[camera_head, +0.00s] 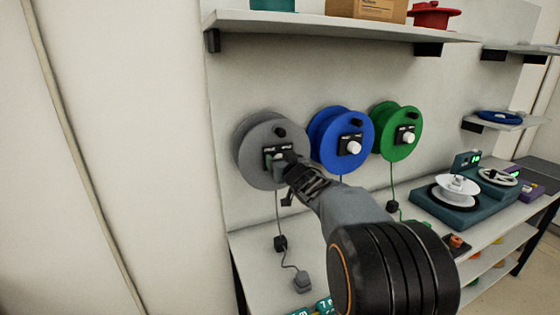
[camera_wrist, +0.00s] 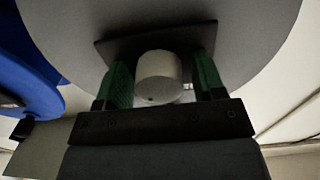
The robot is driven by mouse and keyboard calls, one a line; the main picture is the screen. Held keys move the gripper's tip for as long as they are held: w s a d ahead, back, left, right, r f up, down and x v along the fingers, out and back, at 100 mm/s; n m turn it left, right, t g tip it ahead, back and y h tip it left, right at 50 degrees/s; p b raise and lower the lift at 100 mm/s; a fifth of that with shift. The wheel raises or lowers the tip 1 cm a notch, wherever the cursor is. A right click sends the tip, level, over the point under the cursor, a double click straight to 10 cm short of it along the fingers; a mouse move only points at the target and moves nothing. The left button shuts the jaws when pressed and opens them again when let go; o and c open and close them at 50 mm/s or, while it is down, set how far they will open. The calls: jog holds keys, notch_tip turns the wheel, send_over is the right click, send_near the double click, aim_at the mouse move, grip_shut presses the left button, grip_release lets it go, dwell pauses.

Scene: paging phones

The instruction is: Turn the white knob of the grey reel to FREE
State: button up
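The grey reel (camera_head: 254,133) hangs on the wall panel at the left of a row of three. Its round face also fills the upper part of the wrist view (camera_wrist: 262,28). The white knob (camera_wrist: 158,72) stands out from a dark plate (camera_wrist: 118,47) on that face. My gripper (camera_head: 277,160) is at the plate in the head view and hides the knob there. In the wrist view my gripper's green fingers (camera_wrist: 160,80) stand on either side of the knob. A narrow gap shows at the right finger, so it looks open around the knob. The knob's setting cannot be read.
A blue reel (camera_head: 330,155) and a green reel (camera_head: 412,120) hang to the right, close to my gripper. A shelf (camera_head: 300,24) is above. A bench (camera_head: 262,285) below carries a grey plug (camera_head: 303,281) and a teal turntable-like device (camera_head: 440,209).

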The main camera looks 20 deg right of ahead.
jog(key=c, duration=0.8)
jog(key=shift+n, duration=0.3)
jog(key=n+b, duration=0.1)
jog(key=n, duration=0.1)
jog(key=n+b, duration=0.1)
jog(key=b, duration=0.1)
jog(key=shift+a+f+n, duration=0.1)
jog(key=shift+f+n, duration=0.1)
jog(key=shift+n, duration=0.2)
jog(key=n+b, duration=0.2)
jog(key=n, duration=0.2)
jog(key=shift+n, duration=0.3)
jog(key=n+b, duration=0.2)
jog(key=n, duration=0.2)
jog(key=shift+a+n, duration=0.1)
jog(key=shift+n, duration=0.2)
jog(key=shift+n+b, duration=1)
jog(key=shift+n, duration=1.1)
